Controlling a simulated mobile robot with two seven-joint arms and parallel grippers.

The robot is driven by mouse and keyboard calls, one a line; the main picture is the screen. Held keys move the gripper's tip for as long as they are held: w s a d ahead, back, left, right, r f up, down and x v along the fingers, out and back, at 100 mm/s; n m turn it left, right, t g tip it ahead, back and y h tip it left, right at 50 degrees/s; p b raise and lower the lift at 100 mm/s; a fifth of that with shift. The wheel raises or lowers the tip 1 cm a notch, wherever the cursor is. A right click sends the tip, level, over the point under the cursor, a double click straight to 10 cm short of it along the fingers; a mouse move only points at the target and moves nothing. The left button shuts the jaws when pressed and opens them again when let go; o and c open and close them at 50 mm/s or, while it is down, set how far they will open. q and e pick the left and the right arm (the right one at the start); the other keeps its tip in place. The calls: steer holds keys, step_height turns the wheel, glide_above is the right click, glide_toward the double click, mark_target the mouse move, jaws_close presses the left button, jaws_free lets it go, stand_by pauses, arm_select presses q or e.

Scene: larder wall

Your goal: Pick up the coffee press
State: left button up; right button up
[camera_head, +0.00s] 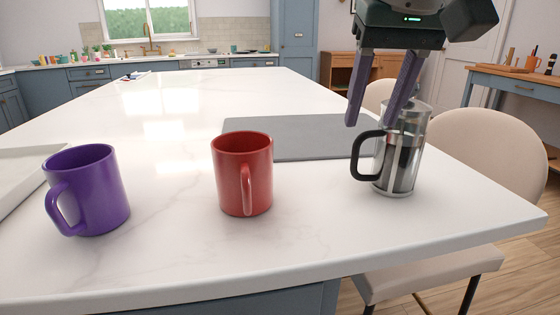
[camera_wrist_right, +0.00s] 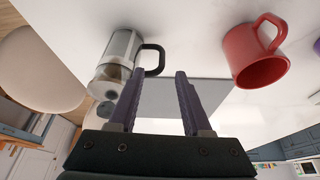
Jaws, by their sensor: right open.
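The coffee press (camera_head: 404,160) stands upright near the right edge of the white counter. It has a clear glass body, a metal frame and a black handle (camera_head: 366,156) pointing left. It also shows in the right wrist view (camera_wrist_right: 117,60), with its handle toward the fingers. My right gripper (camera_head: 374,118) is open and empty, with purple fingers pointing down. In the head view its right finger overlaps the top of the press. My left gripper is not in view.
A red mug (camera_head: 243,175) stands left of the press and a purple mug (camera_head: 88,190) farther left. A grey mat (camera_head: 300,140) lies behind them. A white tray (camera_head: 20,165) is at the left edge. Beige chairs (camera_head: 490,150) stand beyond the counter's right edge.

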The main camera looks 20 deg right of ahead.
mark_target(357, 151)
steer(key=x, duration=0.8)
steer(key=shift+w+a+f, duration=0.1)
steer(key=shift+w+f, duration=0.05)
steer(key=shift+f, duration=0.05)
jaws_close()
steer(key=shift+r, duration=0.1)
stand_by(1.0)
